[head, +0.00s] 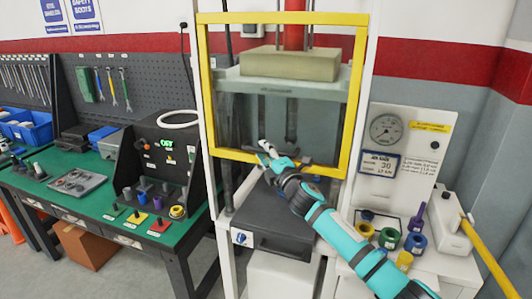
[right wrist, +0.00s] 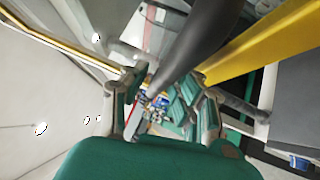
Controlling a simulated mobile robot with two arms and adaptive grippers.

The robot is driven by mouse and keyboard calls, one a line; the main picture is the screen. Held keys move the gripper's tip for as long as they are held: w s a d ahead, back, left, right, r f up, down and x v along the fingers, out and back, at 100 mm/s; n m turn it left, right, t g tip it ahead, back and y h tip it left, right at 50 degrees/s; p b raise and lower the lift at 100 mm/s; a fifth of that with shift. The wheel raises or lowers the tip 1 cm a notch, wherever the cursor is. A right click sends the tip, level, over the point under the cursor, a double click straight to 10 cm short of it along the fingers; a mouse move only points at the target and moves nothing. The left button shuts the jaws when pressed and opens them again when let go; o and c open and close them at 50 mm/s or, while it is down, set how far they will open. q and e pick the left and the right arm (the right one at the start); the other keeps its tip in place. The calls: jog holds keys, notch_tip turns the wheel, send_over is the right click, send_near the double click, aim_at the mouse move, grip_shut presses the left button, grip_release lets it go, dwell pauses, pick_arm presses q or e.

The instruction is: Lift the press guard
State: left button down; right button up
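The press guard (head: 357,90) is a yellow frame with a clear pane, upright in front of the press; its bottom bar is level with my right gripper. My right gripper (head: 264,151) is at this lower bar, its fingers pointing left. In the right wrist view, its two fingers (right wrist: 165,112) stand apart, with a dark grey bar (right wrist: 200,45), likely the guard's handle, running across in front of them. I cannot tell whether they touch it. A yellow guard bar (right wrist: 265,42) is close by on the right. My left gripper is not in view.
Behind the guard are the press's red ram (head: 294,30) and a pale block (head: 290,64). A dark drawer unit (head: 268,218) is below. A green workbench (head: 105,220) with parts stands left. A gauge panel (head: 398,150) and coloured rings (head: 389,238) are at right.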

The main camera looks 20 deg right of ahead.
jog(key=shift+o, duration=0.6)
jog(key=shift+s+d+f, duration=0.1)
jog(key=shift+s+f, duration=0.05)
jog(key=shift+s, duration=0.1)
jog(key=v, duration=1.1)
jog(key=shift+s, duration=0.3)
